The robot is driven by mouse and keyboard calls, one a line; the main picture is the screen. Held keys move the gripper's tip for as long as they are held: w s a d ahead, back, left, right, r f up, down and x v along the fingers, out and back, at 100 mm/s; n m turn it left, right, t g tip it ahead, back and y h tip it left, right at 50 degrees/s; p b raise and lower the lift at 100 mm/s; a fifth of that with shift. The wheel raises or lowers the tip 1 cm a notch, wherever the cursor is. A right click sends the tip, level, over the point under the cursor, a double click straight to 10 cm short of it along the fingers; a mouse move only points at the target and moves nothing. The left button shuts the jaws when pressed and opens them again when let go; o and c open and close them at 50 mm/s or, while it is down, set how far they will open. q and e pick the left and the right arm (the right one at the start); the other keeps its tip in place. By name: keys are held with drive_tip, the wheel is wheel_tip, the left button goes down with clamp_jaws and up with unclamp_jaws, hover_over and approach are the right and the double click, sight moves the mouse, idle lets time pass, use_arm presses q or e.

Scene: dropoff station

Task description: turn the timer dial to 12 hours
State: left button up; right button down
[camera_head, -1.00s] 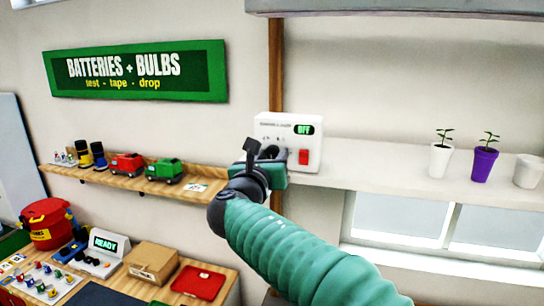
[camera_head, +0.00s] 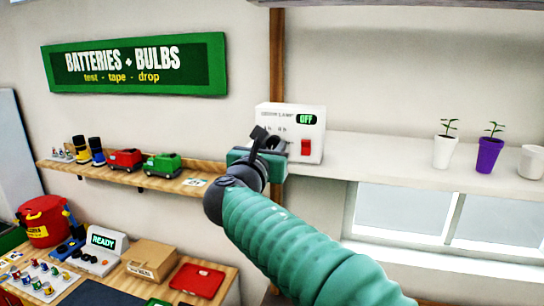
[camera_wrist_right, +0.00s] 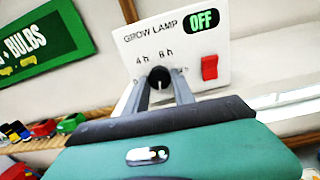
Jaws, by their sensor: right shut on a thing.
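In the right wrist view the box (camera_wrist_right: 135,45) shows the labels GROW LAMP, 4 h and 8 h; any 12 mark is hidden or too blurred to read. The dark timer dial (camera_wrist_right: 159,77) sits between the fingers of my right gripper (camera_wrist_right: 162,84), which is shut on it. In the head view my right gripper (camera_head: 268,146) covers the dial. My left gripper is not in view.
A white shelf (camera_head: 390,158) with potted plants (camera_head: 488,153) runs right of the box. A wooden shelf (camera_head: 120,174) with toy trucks (camera_head: 162,167) is at left. Below it a counter holds a red tray (camera_head: 197,280) and a cardboard box (camera_head: 150,259).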

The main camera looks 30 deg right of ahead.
drive_tip(key=m+b, duration=0.5)
drive_tip(key=shift+a+f+m+b, duration=0.1)
drive_tip(key=shift+f+m+b, duration=0.05)
drive_tip(key=shift+m+b, duration=0.2)
drive_tip(key=m+b, duration=0.2)
drive_tip(key=shift+m, duration=0.35)
drive_tip(key=m+b, duration=0.2)
drive_tip(key=m, duration=0.1)
drive_tip(key=shift+f+m+b, duration=0.1)
drive_tip(key=shift+m+b, duration=0.3)
drive_tip(key=m+b, duration=0.2)
drive_tip(key=m, duration=0.2)
drive_tip(key=shift+w+f+m+h, duration=0.1)
drive_tip(key=shift+m+h, duration=0.2)
drive_tip(key=shift+m, duration=0.1)
drive_tip(key=m+b, duration=0.2)
drive_tip(key=m, duration=0.2)
drive_tip(key=shift+g, duration=0.3)
drive_tip(key=m, duration=0.4)
drive_tip(key=shift+a+b, duration=0.1)
drive_tip(key=shift+b, duration=0.25)
drive_tip(key=m, duration=0.4)
drive_tip(key=shift+m, duration=0.4)
drive_tip(key=shift+a+m, duration=0.1)
drive_tip(key=shift+m, duration=2.2)
